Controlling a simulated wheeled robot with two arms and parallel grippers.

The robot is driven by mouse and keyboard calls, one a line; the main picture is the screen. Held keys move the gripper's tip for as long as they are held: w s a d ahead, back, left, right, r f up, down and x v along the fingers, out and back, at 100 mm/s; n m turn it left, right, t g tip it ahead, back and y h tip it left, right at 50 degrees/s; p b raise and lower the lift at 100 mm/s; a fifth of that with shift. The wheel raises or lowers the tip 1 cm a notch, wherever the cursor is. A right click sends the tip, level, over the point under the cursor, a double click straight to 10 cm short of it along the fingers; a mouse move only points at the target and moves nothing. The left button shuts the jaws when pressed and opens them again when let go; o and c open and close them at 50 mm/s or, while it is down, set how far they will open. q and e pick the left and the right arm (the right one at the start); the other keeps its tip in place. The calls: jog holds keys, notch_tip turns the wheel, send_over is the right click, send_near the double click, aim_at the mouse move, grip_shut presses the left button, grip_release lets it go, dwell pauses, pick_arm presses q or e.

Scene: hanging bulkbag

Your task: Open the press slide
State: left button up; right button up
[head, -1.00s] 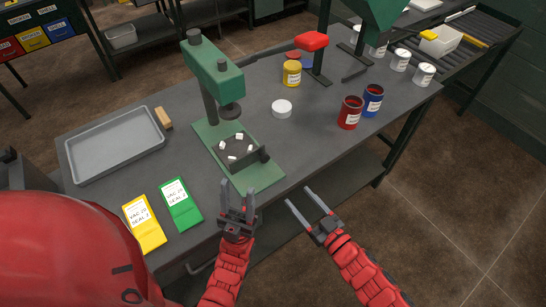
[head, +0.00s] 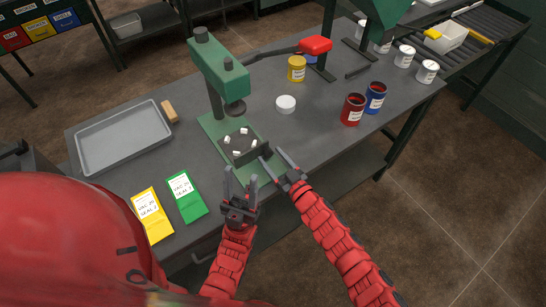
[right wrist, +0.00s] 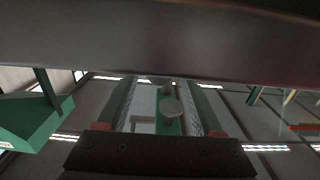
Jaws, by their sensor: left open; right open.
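The green press (head: 220,72) stands on the grey bench with its round ram above a dark slide (head: 238,150). Several small white pieces lie on the slide. A dark upright plate (head: 264,149) is at the slide's right front end. My right gripper (head: 272,157) is open, with its fingers at or very near this plate; I cannot tell whether they touch it. My left gripper (head: 239,177) is open and empty in front of the press base. In the right wrist view, the open fingers (right wrist: 168,108) frame a pale round part and green parts beyond.
A grey tray (head: 82,153) and a wooden block (head: 169,111) lie left of the press. Yellow (head: 152,216) and green (head: 187,197) packets lie near the front edge. A white lid (head: 286,104), red can (head: 352,110) and blue can (head: 375,98) stand to the right.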

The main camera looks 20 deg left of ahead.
grip_shut()
dwell(0.3)
jog(key=shift+r, duration=0.1)
dwell(1.0)
